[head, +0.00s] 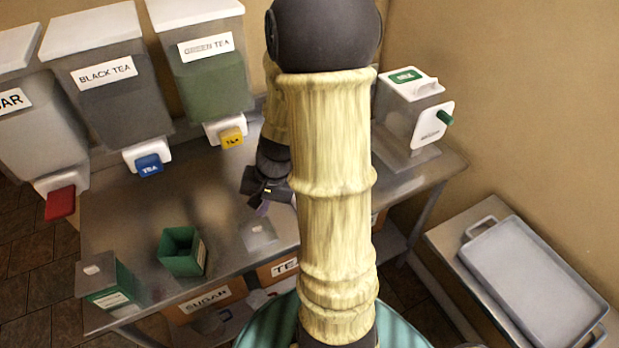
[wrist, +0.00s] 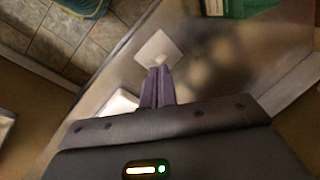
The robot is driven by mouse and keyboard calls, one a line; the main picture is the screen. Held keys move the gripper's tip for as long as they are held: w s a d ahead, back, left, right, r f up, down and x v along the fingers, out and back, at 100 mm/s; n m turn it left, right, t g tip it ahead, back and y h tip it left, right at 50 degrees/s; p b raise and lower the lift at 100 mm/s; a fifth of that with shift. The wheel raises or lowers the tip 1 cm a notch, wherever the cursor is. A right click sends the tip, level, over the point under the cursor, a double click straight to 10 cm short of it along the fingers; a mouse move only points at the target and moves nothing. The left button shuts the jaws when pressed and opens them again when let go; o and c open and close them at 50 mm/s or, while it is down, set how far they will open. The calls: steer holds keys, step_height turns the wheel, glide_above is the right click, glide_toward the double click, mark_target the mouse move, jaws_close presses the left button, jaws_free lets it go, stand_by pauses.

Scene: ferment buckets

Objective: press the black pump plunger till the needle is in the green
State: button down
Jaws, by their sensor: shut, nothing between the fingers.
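I cannot make out a black pump plunger, a gauge or a needle in either view. My arm covers the middle of the head view and may hide them. My gripper (head: 263,208) hangs over the metal table, partly behind my arm. In the wrist view my gripper (wrist: 160,70) has its two purple fingers together with nothing between them. Their tips appear close to a small pale square plate (wrist: 153,46) with a light knob. Whether they touch it is unclear. A pale square also shows on the table in the head view (head: 260,236).
Black tea (head: 107,75) and green tea (head: 205,48) dispensers stand at the back left. A white dispenser (head: 408,92) stands right, a grey tray (head: 535,280) on the side bench.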

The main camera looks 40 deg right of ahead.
steer(key=w+d+r+m+t+y+p, duration=0.1)
steer(key=d+r+m+t+p, duration=0.1)
steer(key=d+m, duration=0.4)
steer(key=w+d+r+m+t+p, duration=0.1)
steer(key=d+m+t+p, duration=0.3)
steer(key=d, duration=0.8)
steer(key=m+p, duration=0.1)
steer(key=m, duration=0.1)
steer(key=shift+w+r+m+y, duration=0.2)
steer(key=shift+r+m+y, duration=0.1)
steer(key=shift+r+y, duration=0.1)
steer(key=shift+f, duration=0.15)
step_height(320, 180, down, 7)
steer(key=b, duration=0.4)
steer(key=shift+f+b, duration=0.1)
steer(key=shift+b, duration=0.3)
steer(key=shift+f+b, duration=0.75)
steer(key=shift+b, duration=0.1)
steer(key=shift+a+f+b, duration=0.1)
steer(key=shift+f+b, duration=0.3)
steer(key=shift+b, duration=0.2)
